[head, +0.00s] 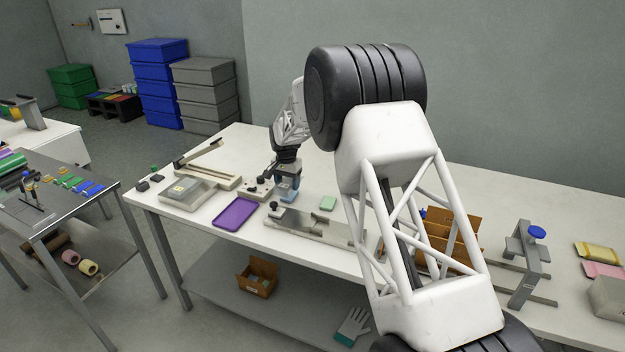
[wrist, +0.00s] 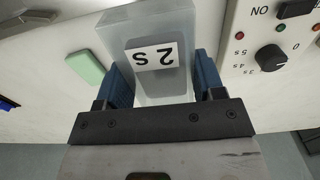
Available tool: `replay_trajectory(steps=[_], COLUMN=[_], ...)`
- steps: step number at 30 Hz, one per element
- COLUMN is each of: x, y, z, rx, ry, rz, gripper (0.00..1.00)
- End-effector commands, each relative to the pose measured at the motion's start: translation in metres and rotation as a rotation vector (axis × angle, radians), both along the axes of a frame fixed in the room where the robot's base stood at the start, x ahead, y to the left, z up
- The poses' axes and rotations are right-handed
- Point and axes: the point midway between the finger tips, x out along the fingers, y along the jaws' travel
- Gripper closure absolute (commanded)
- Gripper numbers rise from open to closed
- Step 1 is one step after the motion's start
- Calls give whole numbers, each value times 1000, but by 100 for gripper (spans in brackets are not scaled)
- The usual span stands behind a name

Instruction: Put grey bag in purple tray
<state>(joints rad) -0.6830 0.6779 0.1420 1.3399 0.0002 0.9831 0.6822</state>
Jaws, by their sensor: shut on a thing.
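The purple tray (head: 236,213) lies flat near the front edge of the white table in the head view, and its bare floor shows. My gripper (head: 288,187) is to the right of the tray and a little behind it, over the table. In the wrist view my gripper (wrist: 163,75) has its blue fingers shut on both sides of a pale grey, see-through bag (wrist: 148,28) with a white label that reads upside down. In the head view the bag is mostly hidden by the gripper. I cannot tell whether it touches the table.
A control box with a black knob (wrist: 271,58) is close beside the gripper, right in the wrist view. A pale green block (head: 328,203) lies to the gripper's right. A long metal fixture (head: 310,226) is in front. A flat grey device (head: 188,194) stands left of the tray.

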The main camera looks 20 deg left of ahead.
Motion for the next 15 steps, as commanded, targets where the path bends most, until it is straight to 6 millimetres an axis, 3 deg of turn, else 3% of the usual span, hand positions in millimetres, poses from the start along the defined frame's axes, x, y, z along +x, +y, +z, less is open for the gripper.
replay_trajectory(steps=[15], x=[-98], y=[98], z=[2], rx=[0], ry=[-1], rz=[3], gripper=[59])
